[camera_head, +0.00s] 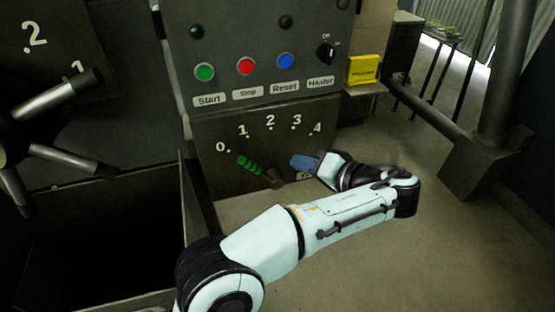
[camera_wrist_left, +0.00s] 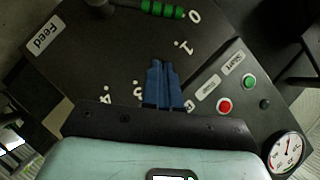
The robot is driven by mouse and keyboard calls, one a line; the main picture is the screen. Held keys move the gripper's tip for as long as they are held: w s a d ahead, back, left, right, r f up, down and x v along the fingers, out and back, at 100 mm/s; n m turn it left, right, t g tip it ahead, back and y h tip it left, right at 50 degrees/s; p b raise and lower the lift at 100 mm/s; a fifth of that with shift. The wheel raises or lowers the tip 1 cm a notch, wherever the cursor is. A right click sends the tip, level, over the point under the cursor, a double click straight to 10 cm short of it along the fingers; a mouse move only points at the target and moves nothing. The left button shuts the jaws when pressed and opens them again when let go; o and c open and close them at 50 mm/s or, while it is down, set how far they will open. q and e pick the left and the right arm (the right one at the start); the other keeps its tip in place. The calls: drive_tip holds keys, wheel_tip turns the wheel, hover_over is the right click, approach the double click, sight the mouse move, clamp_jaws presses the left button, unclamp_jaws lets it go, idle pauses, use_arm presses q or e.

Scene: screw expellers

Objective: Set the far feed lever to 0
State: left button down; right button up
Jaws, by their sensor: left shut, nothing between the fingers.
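The feed lever (camera_head: 248,165) has a green ribbed grip and a dark hub on the lower front panel. Its grip points left and slightly up, at the 0 mark (camera_head: 221,147). In the left wrist view the green grip (camera_wrist_left: 163,9) shows at the top edge, its tip beside the 0 (camera_wrist_left: 195,17). My left gripper (camera_head: 303,162) has blue fingers, closed together and empty. It is right of the hub, below the 3 and 4, apart from the grip. In the left wrist view its fingers (camera_wrist_left: 163,84) lie over the panel near the 3. My right gripper is out of view.
Above the scale are the Start (camera_head: 204,72), Stop (camera_head: 246,66) and Reset (camera_head: 286,61) buttons and the Heater knob (camera_head: 326,53). A yellow box (camera_head: 364,69) is to the right. A spoked handle (camera_head: 60,95) with its own number scale stands at left. Open floor lies right.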

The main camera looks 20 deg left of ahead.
sight(251, 165)
use_arm(q)
drive_tip(key=s+f+b+x, duration=0.1)
drive_tip(key=s+x, duration=0.1)
drive_tip(key=x, duration=1)
drive_tip(key=shift+s+a+f, duration=0.25)
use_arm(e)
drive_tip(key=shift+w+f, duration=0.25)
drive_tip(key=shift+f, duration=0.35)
use_arm(q)
drive_tip(key=b, duration=0.2)
drive_tip(key=s+a+b, duration=0.1)
drive_tip(key=b, duration=0.1)
drive_tip(key=shift+a+f+n+h, duration=0.15)
drive_tip(key=shift+f+n+h, duration=0.25)
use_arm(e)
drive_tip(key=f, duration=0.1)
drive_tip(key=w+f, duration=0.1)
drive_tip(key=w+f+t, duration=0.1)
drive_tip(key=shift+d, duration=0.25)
use_arm(q)
drive_tip(key=shift+r, duration=0.1)
